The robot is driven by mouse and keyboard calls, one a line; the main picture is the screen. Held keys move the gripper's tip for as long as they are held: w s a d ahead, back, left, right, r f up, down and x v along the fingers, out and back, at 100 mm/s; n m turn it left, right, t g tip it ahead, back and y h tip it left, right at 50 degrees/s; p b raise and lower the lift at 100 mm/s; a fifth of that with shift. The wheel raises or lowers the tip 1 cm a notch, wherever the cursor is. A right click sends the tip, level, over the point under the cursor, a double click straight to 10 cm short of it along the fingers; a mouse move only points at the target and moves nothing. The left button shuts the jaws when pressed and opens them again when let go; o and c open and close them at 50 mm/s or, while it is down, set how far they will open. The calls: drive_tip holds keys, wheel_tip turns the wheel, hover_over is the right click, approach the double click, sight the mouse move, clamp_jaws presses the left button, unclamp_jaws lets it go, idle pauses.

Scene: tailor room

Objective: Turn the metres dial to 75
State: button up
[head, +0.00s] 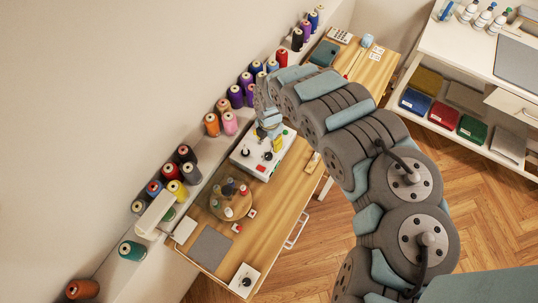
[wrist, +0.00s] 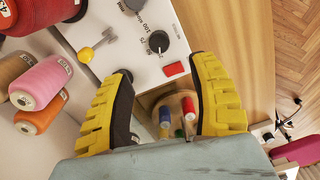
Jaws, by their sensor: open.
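The white control panel (head: 244,152) lies on the wooden table in the head view, and its face (wrist: 160,85) fills the upper middle of the wrist view. A black dial (wrist: 158,42) with a printed number scale sits on it; 100 is legible, but the dial's exact setting is not. In the head view my arm partly hides the panel.
A yellow-knobbed lever (wrist: 95,48) and a red button (wrist: 173,69) flank the dial. Thread spools (wrist: 40,84) stand at left. A round wooden tray (head: 216,209) with small spools stands near the panel. Bare tabletop (head: 268,205) lies in front.

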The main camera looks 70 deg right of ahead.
sight(269, 154)
drive_tip(key=shift+w+a+f, duration=0.1)
drive_tip(key=shift+w+f, duration=0.05)
drive_tip(key=shift+f, duration=5.3)
drive_tip(key=shift+c, duration=0.3)
clamp_jaws()
